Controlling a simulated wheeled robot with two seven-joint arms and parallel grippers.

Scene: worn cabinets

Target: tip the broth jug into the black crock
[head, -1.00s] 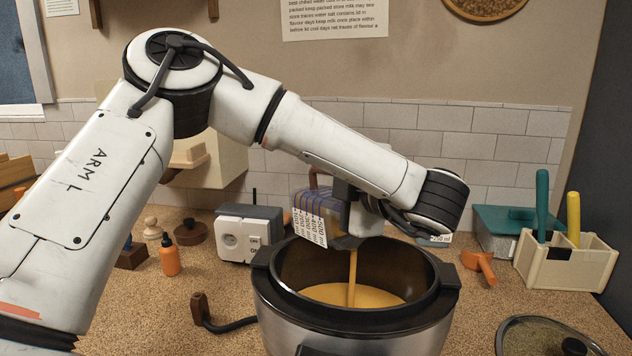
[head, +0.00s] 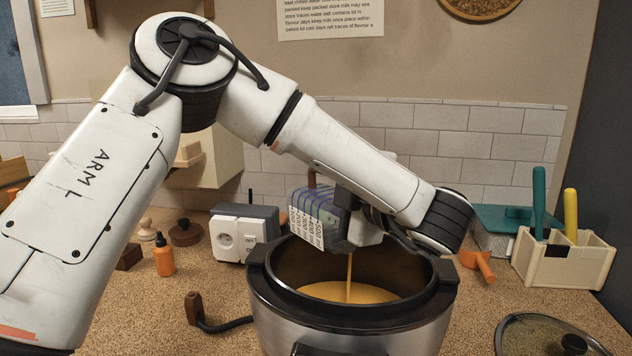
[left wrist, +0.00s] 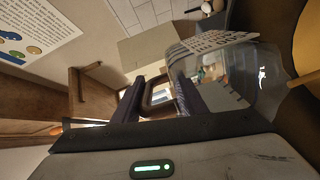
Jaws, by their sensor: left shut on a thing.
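The broth jug (head: 307,222), clear with a printed measuring scale, is tipped steeply above the crock. It also shows in the left wrist view (left wrist: 222,62). My left gripper (head: 345,205) is shut on the jug's handle; in the left wrist view its fingers (left wrist: 160,98) close around the dark handle. A thin orange-yellow stream (head: 349,275) falls from the jug into the crock. The crock (head: 440,290) has a wide black rim and a metal outer body, with orange-yellow broth (head: 345,292) inside. My forearm hides part of the jug. My right gripper is in neither view.
A grey-and-white socket box (head: 243,235) and an orange bottle (head: 164,255) stand left of the crock. A cream caddy (head: 560,262) with teal and yellow handles is at right. A glass lid (head: 535,340) lies at front right.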

